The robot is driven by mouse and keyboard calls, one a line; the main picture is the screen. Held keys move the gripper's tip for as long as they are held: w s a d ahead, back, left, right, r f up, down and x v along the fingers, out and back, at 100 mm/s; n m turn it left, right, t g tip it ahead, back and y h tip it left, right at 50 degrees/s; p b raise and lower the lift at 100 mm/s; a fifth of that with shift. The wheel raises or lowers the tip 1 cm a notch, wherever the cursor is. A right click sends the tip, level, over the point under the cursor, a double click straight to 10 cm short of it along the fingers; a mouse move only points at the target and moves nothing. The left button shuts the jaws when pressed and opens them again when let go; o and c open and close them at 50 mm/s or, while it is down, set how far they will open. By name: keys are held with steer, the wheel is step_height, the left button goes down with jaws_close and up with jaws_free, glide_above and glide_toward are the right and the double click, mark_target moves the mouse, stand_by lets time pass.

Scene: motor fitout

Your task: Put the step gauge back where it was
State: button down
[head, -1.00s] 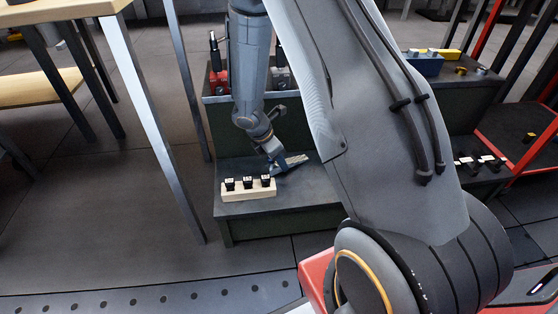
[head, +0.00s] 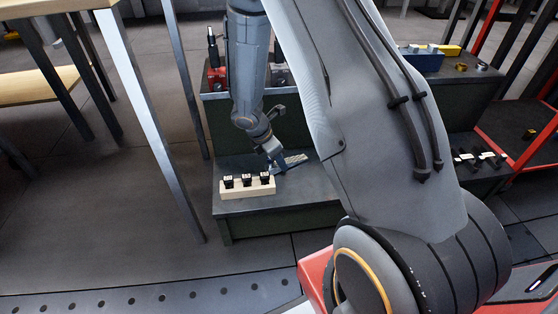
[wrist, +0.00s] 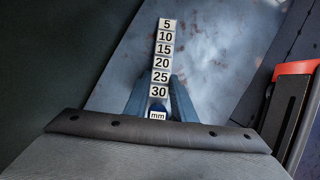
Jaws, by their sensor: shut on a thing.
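The step gauge shows in the wrist view (wrist: 163,62) as a narrow column of white labels from 5 to 30, with "mm" on a blue part at its near end. My gripper (wrist: 160,90) is shut on it, with one blue finger on each side of the near end. In the head view my gripper (head: 277,163) is low over the dark lower step (head: 285,193), and the gauge (head: 296,159) points to the right from it. I cannot tell whether the gauge touches the step.
A pale wooden block (head: 248,189) with three black-topped pieces stands close to the left of my gripper. The dark upper step (head: 222,112) rises behind, with red and grey tools on it. A table leg (head: 150,120) stands to the left. Bare step lies in front and right.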

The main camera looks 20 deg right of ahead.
steer(key=shift+f, duration=0.3)
steer(key=c, duration=1.4)
jaws_free()
steer(key=p+v, duration=0.3)
steer(key=v, duration=0.5)
steer(key=shift+p, duration=0.35)
